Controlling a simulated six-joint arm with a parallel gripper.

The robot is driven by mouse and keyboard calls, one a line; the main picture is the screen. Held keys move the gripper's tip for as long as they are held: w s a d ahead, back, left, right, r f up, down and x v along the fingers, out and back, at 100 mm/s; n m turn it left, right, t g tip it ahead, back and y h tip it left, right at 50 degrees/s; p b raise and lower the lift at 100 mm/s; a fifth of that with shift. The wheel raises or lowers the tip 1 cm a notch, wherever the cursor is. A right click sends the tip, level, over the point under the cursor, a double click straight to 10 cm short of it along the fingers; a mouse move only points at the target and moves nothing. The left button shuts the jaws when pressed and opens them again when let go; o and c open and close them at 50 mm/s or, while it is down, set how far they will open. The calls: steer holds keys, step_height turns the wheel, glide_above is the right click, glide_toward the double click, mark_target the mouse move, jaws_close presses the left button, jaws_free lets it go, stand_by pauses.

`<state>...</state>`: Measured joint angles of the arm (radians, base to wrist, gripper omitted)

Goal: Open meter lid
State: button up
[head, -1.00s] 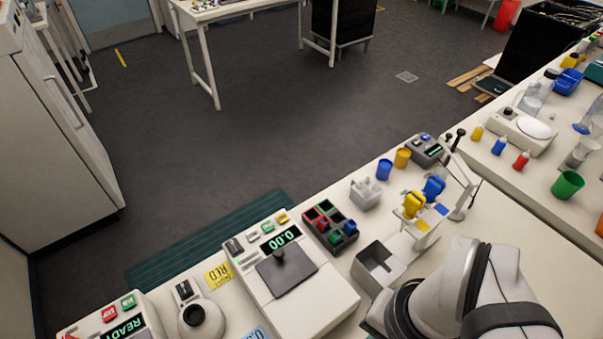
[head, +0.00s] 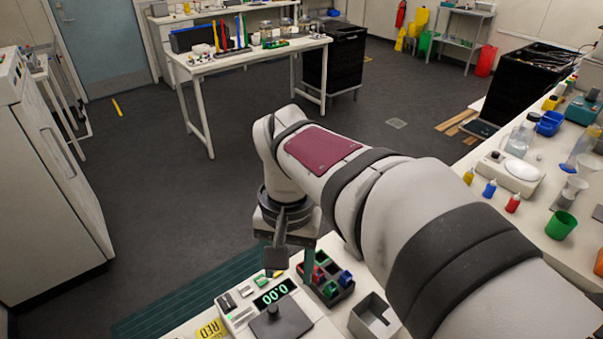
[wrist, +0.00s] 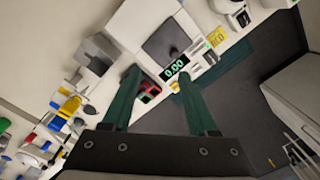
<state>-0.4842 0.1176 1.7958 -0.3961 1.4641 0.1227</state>
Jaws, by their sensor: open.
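The meter (head: 240,316) is a white box with a lit display reading 0.00, at the bottom of the head view. Its dark grey lid (head: 292,325) lies flat and closed on top, with a black knob (head: 272,309). The front of the lid is cut off by the frame. In the wrist view the lid (wrist: 158,38) and knob (wrist: 174,52) show whole. My gripper (head: 292,262) hangs above and beyond the meter's display end. In the wrist view its two green fingers are spread, with nothing between the fingertips (wrist: 158,73).
A dark rack with red, green and blue parts (head: 325,278) stands beside the meter, close under my gripper. An open grey box (head: 372,318) stands nearby. A yellow label (head: 210,330) lies on the other side. Floor lies beyond the bench.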

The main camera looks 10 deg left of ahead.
glide_toward(273, 308)
steer(key=shift+n, duration=0.4)
step_height(273, 308, down, 8)
steer(key=shift+s+a+f, duration=0.1)
steer(key=shift+a+f, duration=0.05)
steer(key=shift+f, duration=0.05)
steer(key=shift+c, duration=0.3)
jaws_close()
stand_by(0.7)
